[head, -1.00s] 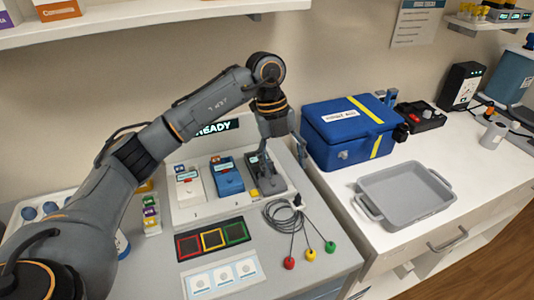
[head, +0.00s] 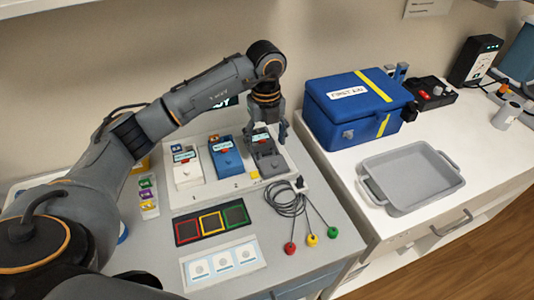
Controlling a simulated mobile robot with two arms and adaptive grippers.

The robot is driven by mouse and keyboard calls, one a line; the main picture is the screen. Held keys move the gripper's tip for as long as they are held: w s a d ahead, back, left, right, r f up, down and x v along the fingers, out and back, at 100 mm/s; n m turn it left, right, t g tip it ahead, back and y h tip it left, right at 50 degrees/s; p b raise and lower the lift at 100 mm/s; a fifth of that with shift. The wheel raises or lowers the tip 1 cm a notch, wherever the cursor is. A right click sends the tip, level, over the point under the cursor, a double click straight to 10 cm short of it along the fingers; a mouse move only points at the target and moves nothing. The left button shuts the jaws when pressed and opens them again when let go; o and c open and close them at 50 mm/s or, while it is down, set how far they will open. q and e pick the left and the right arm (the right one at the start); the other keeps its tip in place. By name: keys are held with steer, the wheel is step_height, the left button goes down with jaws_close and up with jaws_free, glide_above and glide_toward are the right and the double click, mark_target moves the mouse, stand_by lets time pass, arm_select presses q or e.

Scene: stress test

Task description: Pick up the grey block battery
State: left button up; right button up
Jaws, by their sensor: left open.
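The grey block battery (head: 269,162) stands in the rightmost bay of the pale charging station (head: 233,183), with a small red part and a label on top. My left gripper (head: 267,136) is open and empty, pointing down at the battery's back end. Its fingers overlap the top of the battery in the head view; I cannot tell whether they touch it. A blue battery (head: 226,160) stands in the middle bay and a white battery (head: 187,172) in the left bay. My right gripper is not in view.
Cables with red, yellow and green ends (head: 300,212) lie in front of the station. A three-colour panel (head: 211,222) lies to their left. A blue first aid box (head: 352,108) stands close right of the gripper, and an empty grey tray (head: 408,178) in front of it.

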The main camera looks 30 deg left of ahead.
mark_target(266, 152)
arm_select(q)
steer(key=shift+f, duration=1.45)
steer(key=shift+s+r, duration=0.1)
steer(key=shift+s, duration=0.1)
steer(key=c, duration=1.2)
jaws_close()
steer(key=shift+d, duration=0.1)
